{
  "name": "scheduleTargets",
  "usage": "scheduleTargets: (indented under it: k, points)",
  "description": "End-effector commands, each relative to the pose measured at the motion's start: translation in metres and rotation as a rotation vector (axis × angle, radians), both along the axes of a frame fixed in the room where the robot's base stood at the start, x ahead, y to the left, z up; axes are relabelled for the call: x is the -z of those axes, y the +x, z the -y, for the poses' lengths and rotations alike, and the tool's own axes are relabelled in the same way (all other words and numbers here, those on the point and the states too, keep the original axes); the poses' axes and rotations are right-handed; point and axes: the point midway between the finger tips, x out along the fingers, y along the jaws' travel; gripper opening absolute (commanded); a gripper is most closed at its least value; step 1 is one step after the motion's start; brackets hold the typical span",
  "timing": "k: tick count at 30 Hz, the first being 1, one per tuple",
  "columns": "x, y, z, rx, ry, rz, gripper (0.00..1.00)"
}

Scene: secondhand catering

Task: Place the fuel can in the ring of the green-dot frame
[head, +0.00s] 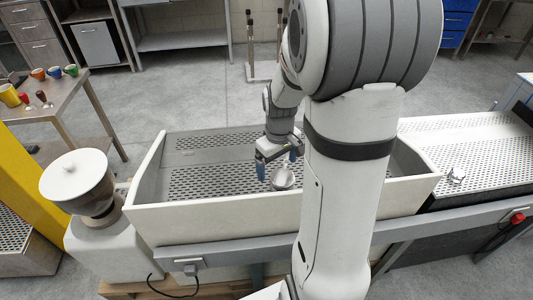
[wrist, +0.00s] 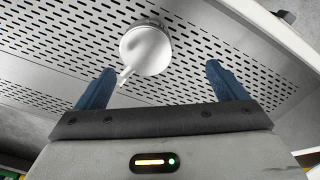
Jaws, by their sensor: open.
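My gripper (head: 277,164) is open above a perforated metal tray floor. Its two blue fingers stand apart in the wrist view, with nothing held between them. A pale, shiny, rounded object (wrist: 146,50) with a thin spout or handle lies on the perforated floor beyond the fingertips. In the head view the same object (head: 284,180) is just below and right of the fingers, near the front wall. I cannot tell whether it is the fuel can. I cannot make out a frame with a green dot or a ring in either view.
The pale-walled trough (head: 220,215) surrounds the perforated floor. A coffee grinder (head: 77,182) stands at left. Another perforated counter (head: 470,150) at right bears a small shiny item (head: 456,175). Coloured cups (head: 55,72) stand on a side table. The trough's left half is clear.

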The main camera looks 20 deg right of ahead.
Motion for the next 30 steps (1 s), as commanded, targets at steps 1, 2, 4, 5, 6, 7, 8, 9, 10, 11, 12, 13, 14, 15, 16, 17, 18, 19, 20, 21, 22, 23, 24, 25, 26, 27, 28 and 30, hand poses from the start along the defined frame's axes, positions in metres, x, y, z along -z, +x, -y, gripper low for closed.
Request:
scheduleTargets:
  k: [1,2,4,5,6,7,8,9,10,11,12,13,14,15,16,17,18,19,20,21,22,23,24,25,26,27,28,30]
  points:
    - [0.004,0.002,0.005,-0.006,0.003,-0.010,0.92]
    - [0.006,0.003,0.007,-0.011,0.003,-0.012,0.92]
    - [0.012,0.005,0.010,-0.019,0.004,-0.016,0.92]
    - [0.015,0.006,0.011,-0.021,0.005,-0.017,0.92]
    - [0.020,0.006,0.012,-0.022,0.005,-0.018,0.92]
    - [0.023,0.005,0.012,-0.023,0.005,-0.019,0.92]
    - [0.027,0.005,0.012,-0.024,0.005,-0.019,0.92]
    - [0.031,0.005,0.012,-0.024,0.005,-0.018,0.92]
    - [0.035,0.005,0.012,-0.024,0.005,-0.019,0.92]
    - [0.038,0.005,0.012,-0.023,0.005,-0.019,0.92]
    - [0.042,0.005,0.013,-0.023,0.005,-0.018,0.92]
    - [0.045,0.004,0.014,-0.023,0.006,-0.018,0.92]
    - [0.049,0.004,0.015,-0.023,0.005,-0.019,0.92]
    - [0.055,0.002,0.017,-0.023,0.005,-0.019,0.92]
    - [0.059,0.002,0.018,-0.022,0.006,-0.020,0.92]
    - [0.064,0.001,0.020,-0.021,0.006,-0.020,0.92]
    - [0.070,0.000,0.021,-0.021,0.006,-0.020,0.92]
    - [0.075,0.000,0.021,-0.023,0.005,-0.019,0.92]
    - [0.079,0.001,0.020,-0.023,0.005,-0.020,0.92]
    - [0.083,0.001,0.020,-0.023,0.004,-0.019,0.92]
    - [0.085,0.001,0.020,-0.023,0.005,-0.018,0.92]
    - [0.087,0.001,0.020,-0.024,0.005,-0.017,0.92]
    - [0.088,0.001,0.020,-0.024,0.004,-0.017,0.92]
    - [0.089,0.001,0.020,-0.024,0.004,-0.017,0.92]
    - [0.089,0.001,0.020,-0.024,0.004,-0.016,0.92]
    - [0.089,0.001,0.020,-0.024,0.004,-0.016,0.92]
    - [0.089,0.001,0.020,-0.024,0.003,-0.015,0.92]
    - [0.089,0.002,0.020,-0.024,0.003,-0.015,0.92]
